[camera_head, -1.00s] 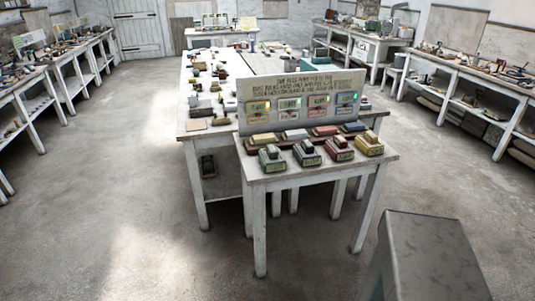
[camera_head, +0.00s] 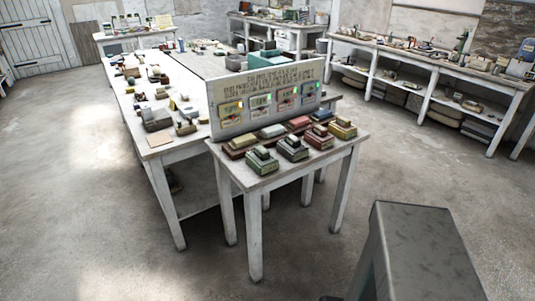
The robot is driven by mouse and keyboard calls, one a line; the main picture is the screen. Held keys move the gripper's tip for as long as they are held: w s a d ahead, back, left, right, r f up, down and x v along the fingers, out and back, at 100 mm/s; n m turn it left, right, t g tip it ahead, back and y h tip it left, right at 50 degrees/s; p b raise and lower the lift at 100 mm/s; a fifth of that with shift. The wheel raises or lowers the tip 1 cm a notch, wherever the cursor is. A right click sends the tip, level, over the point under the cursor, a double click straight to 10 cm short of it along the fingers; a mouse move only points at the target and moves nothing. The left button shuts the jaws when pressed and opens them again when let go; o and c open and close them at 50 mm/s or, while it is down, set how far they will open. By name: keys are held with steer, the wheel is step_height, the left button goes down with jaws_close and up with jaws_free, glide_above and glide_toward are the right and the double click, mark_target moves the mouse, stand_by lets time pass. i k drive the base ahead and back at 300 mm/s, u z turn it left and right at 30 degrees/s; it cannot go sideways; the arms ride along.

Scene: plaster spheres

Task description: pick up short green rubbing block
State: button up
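A green block (camera_head: 262,163) with a raised, narrower top sits at the front left corner of the small white table (camera_head: 235,177). It is first from the left in a front row with a dark block (camera_head: 292,149), a red block (camera_head: 319,137) and a yellow block (camera_head: 343,128). Flatter blocks lie behind this row, in front of an upright sign board (camera_head: 265,97). Which green piece counts as short cannot be told from its label, which is too small to read. My gripper is not in view.
A long white table (camera_head: 150,165) with many small items stands behind and left of the small table. Benches (camera_head: 430,80) line the right wall. The concrete floor (camera_head: 75,220) is clear at left and front. A grey part of my own body (camera_head: 420,250) fills the lower right.

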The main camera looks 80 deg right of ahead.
mark_target(262, 152)
steer(key=z, duration=0.55)
steer(key=i, duration=0.55)
steer(key=z, duration=0.65)
steer(key=i, duration=0.55)
steer(key=z, duration=0.25)
